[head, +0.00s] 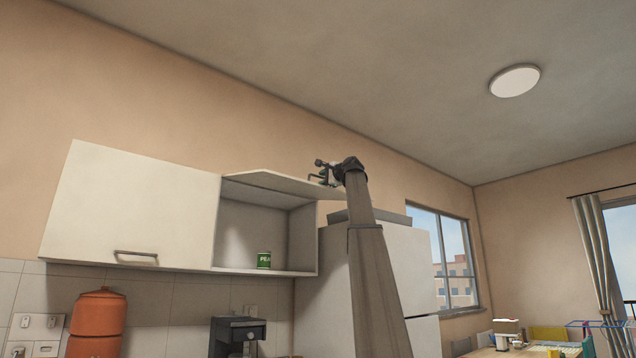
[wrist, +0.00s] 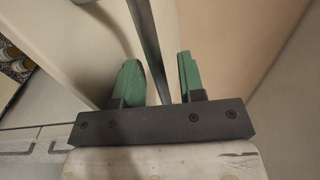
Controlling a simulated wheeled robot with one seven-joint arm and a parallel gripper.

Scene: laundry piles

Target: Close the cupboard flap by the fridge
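The cupboard flap (head: 275,181) is white and swung up, jutting out above an open compartment (head: 250,232) beside the fridge (head: 405,265). My gripper (head: 325,174) is raised at the flap's outer right end. In the wrist view my gripper (wrist: 158,82) has its two green fingers apart, one on each side of a grey metal bar handle (wrist: 146,45). Gaps show between the bar and the fingers, so the gripper looks open around the handle. The pale flap panel (wrist: 70,40) lies left of the fingers. The handle's far ends are not clear.
A green can (head: 264,260) stands inside the open compartment. The neighbouring cupboard door (head: 130,205) to the left is shut. An orange container (head: 96,325) and a dark coffee machine (head: 238,335) stand below. Open air surrounds my arm above and to the right.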

